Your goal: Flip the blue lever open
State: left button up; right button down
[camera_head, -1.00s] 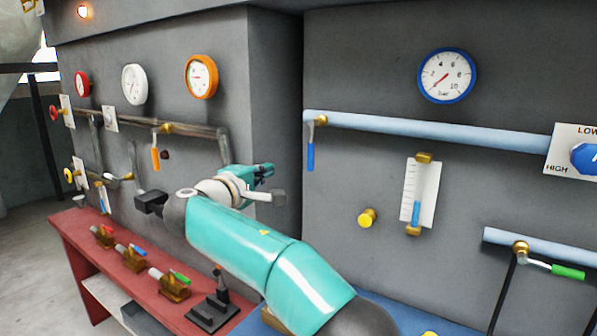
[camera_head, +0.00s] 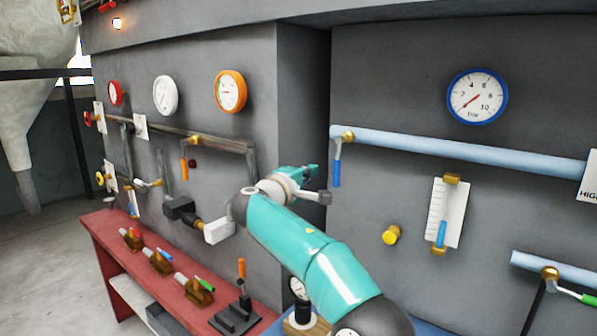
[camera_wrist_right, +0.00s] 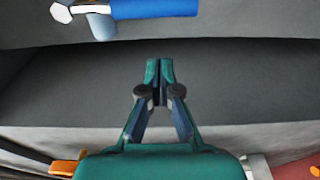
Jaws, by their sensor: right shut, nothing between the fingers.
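The blue lever (camera_head: 337,172) hangs straight down from a brass valve (camera_head: 347,137) at the left end of the pale blue pipe on the right wall panel. In the right wrist view, a blue handle (camera_wrist_right: 155,8) on a metal stem lies across the top edge, partly cut off. My right gripper (camera_head: 314,173) is teal and sits just left of the lever in the head view. In the wrist view its fingertips (camera_wrist_right: 160,70) are together, empty and apart from the handle. My left gripper is not in view.
The pale blue pipe (camera_head: 460,152) runs right below a blue-rimmed gauge (camera_head: 477,96). A yellow knob (camera_head: 391,235) and a flow meter (camera_head: 446,212) are lower right. A red bench (camera_head: 110,245) with small valves stands left. A wall corner lies behind my right gripper.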

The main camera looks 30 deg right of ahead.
aim_at(337, 165)
pick_arm(q)
jog(key=shift+b, duration=0.4)
pick_arm(e)
jog(key=shift+s+d, duration=1.2)
jog(key=shift+s, duration=0.3)
